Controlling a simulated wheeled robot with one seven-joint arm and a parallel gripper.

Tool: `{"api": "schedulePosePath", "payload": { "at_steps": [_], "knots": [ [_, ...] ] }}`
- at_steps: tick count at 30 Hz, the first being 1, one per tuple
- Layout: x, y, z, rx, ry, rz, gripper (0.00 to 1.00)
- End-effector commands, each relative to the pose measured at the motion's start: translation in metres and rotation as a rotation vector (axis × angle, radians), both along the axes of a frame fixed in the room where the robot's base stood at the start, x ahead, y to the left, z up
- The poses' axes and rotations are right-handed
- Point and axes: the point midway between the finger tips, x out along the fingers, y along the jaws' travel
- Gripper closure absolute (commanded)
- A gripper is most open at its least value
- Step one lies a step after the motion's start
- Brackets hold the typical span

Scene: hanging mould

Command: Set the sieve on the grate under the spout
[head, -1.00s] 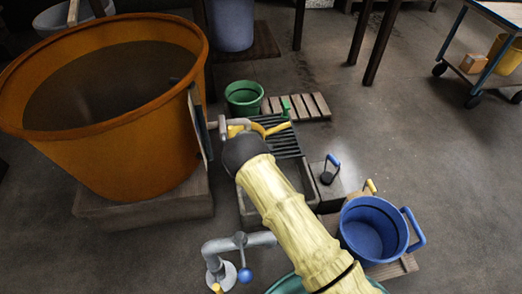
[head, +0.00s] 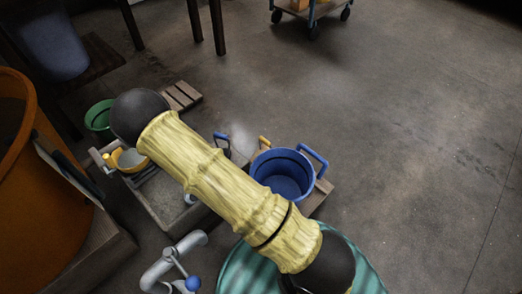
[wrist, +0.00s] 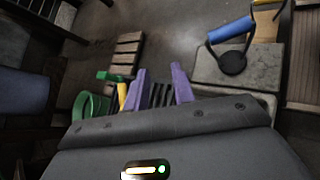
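A yellow, round-rimmed bowl, which looks like the sieve (head: 130,161), is at the grey spout (head: 101,162) beside the orange vat in the head view. My arm partly covers it, and I cannot tell exactly how it rests. My gripper (wrist: 160,88) shows two purple fingers, apart, with no object visibly held between them. The dark slats of the grate (wrist: 160,96) show past and between the fingers. A yellow bar (wrist: 122,96), perhaps the sieve's handle, shows just left of the left finger. My arm hides the gripper and most of the grate in the head view.
The orange vat (head: 30,190) stands at the left. A green bucket (head: 98,116) is behind the trough. A blue-handled black tool (wrist: 232,58) stands on a grey block to the right. A blue bucket (head: 284,176) is farther right. The right floor is clear.

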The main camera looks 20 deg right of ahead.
Motion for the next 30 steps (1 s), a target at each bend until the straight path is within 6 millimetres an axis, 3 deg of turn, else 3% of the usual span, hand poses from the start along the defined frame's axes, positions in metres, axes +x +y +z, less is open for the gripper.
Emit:
{"api": "schedulePosePath", "payload": {
  "at_steps": [1,6,12,19,30],
  "knots": [
    [-0.007,-0.026,0.015,0.054,0.014,-0.108,0.75],
    [-0.048,-0.092,0.051,0.239,0.06,-0.45,0.75],
    [-0.11,-0.143,0.086,0.486,0.092,-0.825,0.75],
    [-0.182,-0.17,0.122,0.799,0.088,-1.214,0.75],
    [-0.274,-0.175,0.173,1.333,-0.037,-1.734,0.75]
  ]
}}
